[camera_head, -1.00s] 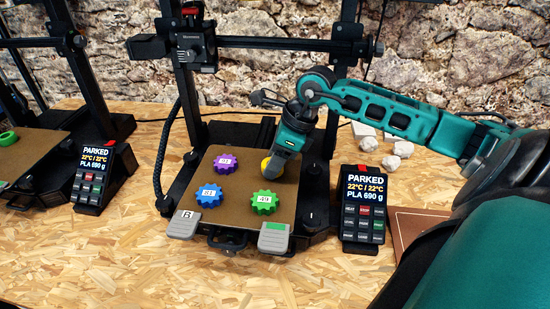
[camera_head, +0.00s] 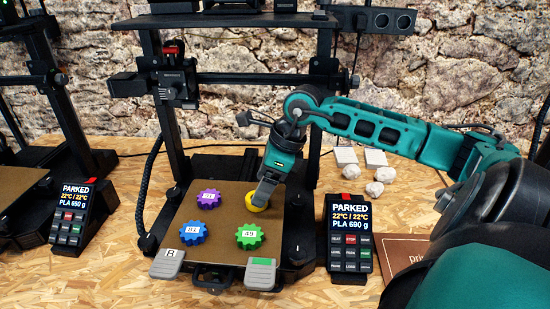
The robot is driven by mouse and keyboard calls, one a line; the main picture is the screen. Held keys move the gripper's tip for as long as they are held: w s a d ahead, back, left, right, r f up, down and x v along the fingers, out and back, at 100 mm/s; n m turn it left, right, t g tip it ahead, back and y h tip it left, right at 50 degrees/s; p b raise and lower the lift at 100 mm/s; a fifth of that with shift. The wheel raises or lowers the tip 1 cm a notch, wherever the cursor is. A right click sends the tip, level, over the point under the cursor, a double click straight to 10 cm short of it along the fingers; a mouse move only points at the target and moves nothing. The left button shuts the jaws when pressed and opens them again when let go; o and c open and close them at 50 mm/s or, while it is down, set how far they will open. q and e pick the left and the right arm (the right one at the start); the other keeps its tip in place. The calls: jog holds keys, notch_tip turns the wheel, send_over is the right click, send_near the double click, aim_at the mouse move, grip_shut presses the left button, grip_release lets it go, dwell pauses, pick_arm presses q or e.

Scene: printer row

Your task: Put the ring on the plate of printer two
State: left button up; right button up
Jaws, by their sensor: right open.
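A round yellow piece (camera_head: 250,203) lies at the back right of the brown plate (camera_head: 217,242) of the middle printer. My right gripper (camera_head: 263,196) points down at it, open, and covers its right part. Whether the piece is a ring, and whether the fingers touch it, I cannot tell. A purple gear (camera_head: 208,199), a blue gear (camera_head: 193,233) and a green gear (camera_head: 250,236) with white labels lie on the same plate. My left gripper is not in view.
Grey tabs marked B (camera_head: 167,263) and green (camera_head: 262,274) sit at the plate's front edge. The printer's black frame (camera_head: 322,110) rises close to my right arm. A control panel (camera_head: 349,240) stands right; another printer's panel (camera_head: 73,213) stands left. Pale blocks and stones (camera_head: 374,188) lie behind.

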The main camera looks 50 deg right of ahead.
jog(key=v, duration=0.9)
jog(key=shift+b, duration=0.3)
dwell(0.3)
